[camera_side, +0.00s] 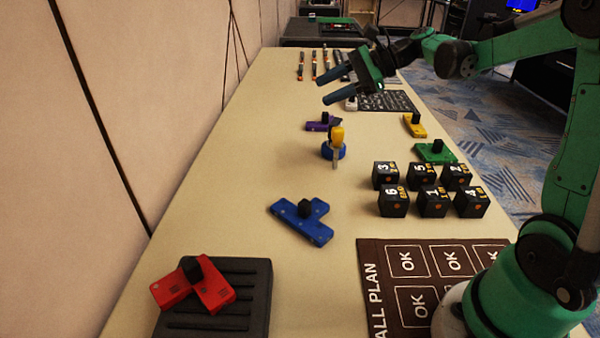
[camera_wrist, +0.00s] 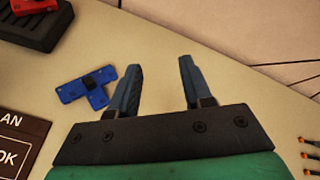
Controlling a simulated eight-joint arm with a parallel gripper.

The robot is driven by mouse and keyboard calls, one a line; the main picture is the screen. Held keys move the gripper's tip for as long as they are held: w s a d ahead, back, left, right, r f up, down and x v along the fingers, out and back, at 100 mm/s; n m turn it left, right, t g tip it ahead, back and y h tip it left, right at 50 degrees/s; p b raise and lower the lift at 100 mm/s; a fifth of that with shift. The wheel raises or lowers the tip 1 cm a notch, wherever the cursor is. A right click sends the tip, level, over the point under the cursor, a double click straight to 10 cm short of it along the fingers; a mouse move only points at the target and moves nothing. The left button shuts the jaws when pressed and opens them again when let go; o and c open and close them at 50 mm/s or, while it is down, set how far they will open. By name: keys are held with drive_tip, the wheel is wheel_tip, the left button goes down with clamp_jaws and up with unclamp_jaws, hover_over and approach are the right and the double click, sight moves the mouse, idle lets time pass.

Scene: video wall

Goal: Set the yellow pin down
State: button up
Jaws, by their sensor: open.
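The yellow pin (camera_side: 337,134) shows in the side view near the middle of the table, with its yellow head up and a pale shank below. It is at a round blue base (camera_side: 333,152); I cannot tell whether the shank is in the base or in front of it. My gripper (camera_side: 324,91) is open and empty, raised above the table beyond the pin and apart from it. In the wrist view my gripper (camera_wrist: 160,66) has nothing between its fingers, and the pin does not show.
On the table (camera_side: 250,160) are several black numbered blocks (camera_side: 433,200), a blue T-shaped piece (camera_side: 302,220), and purple (camera_side: 318,125), yellow (camera_side: 414,127) and green (camera_side: 436,154) pieces. A red piece (camera_side: 215,291) lies on a black tray (camera_side: 255,300). A wall runs along the left.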

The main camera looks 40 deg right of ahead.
drive_tip(key=s+d+f+m+t+y, duration=0.1)
drive_tip(key=d+m+t+y, duration=0.25)
drive_tip(key=d+m, duration=0.55)
drive_tip(key=n, duration=0.2)
approach(336, 149)
drive_tip(key=shift+t, duration=0.45)
drive_tip(key=w, duration=0.1)
drive_tip(key=w+a+r, duration=0.1)
drive_tip(key=w+r, duration=0.1)
drive_tip(key=w, duration=0.1)
drive_tip(key=shift+a+r, duration=0.2)
drive_tip(key=shift+a, duration=0.15)
drive_tip(key=shift+w+a+f, duration=0.15)
drive_tip(key=shift+a, duration=0.1)
drive_tip(key=x, duration=0.7)
clamp_jaws()
